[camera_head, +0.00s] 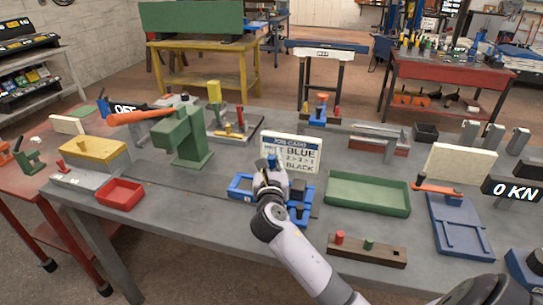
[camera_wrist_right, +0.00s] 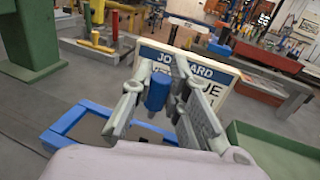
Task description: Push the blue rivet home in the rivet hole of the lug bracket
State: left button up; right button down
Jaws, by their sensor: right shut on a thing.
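My right gripper (camera_head: 271,168) stands over the blue fixture in front of the job card. It is shut on the blue rivet (camera_wrist_right: 158,92), which stands upright between the fingers in the wrist view; only a bit of blue shows in the head view. The blue fixture frame (camera_head: 238,193) lies on the bench under the gripper and also shows in the wrist view (camera_wrist_right: 62,127). The lug bracket and its rivet hole cannot be made out clearly behind my gripper and arm. My left gripper is not in view.
The job card (camera_head: 300,152) stands close behind the gripper. A green press (camera_head: 187,140) with an orange handle is at the left. A green tray (camera_head: 368,194) is at the right. A brown rack (camera_head: 368,250) holds a red and a green peg. A red bin (camera_head: 121,194) stands left.

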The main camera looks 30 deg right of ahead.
aim_at(271, 170)
jog(key=shift+f+b, duration=0.8)
jog(key=shift+f, duration=0.95)
jog(key=shift+r+p, duration=0.1)
jog(key=shift+p, duration=1.05)
jog(key=shift+f+b, duration=0.8)
jog(key=shift+f, duration=0.8)
jog(key=c, duration=1.5)
grip_release()
jog(key=shift+o, duration=0.2)
jog(key=shift+s, duration=0.1)
jog(key=v, duration=1.1)
jog(key=shift+s+a, duration=0.25)
jog(key=shift+s, duration=0.1)
